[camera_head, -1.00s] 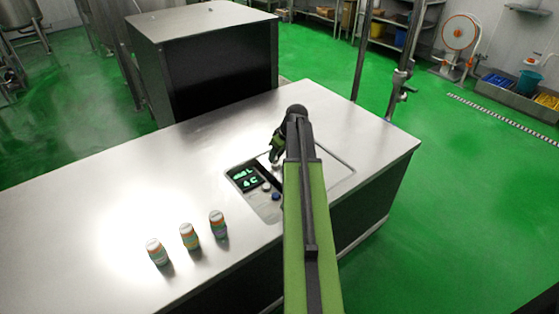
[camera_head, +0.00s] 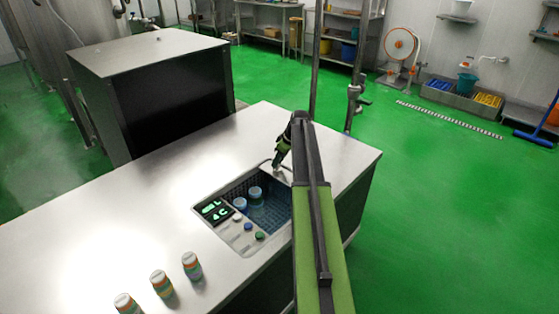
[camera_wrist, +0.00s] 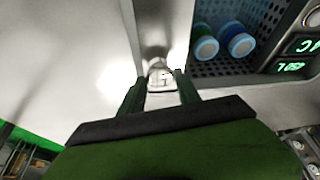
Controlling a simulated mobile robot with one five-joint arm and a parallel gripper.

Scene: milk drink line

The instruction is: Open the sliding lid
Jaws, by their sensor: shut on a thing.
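The sliding lid (camera_wrist: 100,50) is a metal sheet set in the top of the steel counter. My gripper (camera_head: 278,163) is shut on the lid's small pale handle (camera_wrist: 160,76), seen between the two fingers in the wrist view. The lid is drawn aside, and a dark perforated well (camera_head: 272,201) lies open beside it. Two blue-capped bottles stand in the well, one nearer the panel (camera_head: 240,204) and one behind it (camera_head: 255,192). My arm hides part of the lid in the head view.
A control panel (camera_head: 215,210) with a green-lit display and several buttons borders the well. Three small bottles (camera_head: 161,284) stand on the counter at front left. A large steel box (camera_head: 150,95) stands behind. The counter's left middle is clear.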

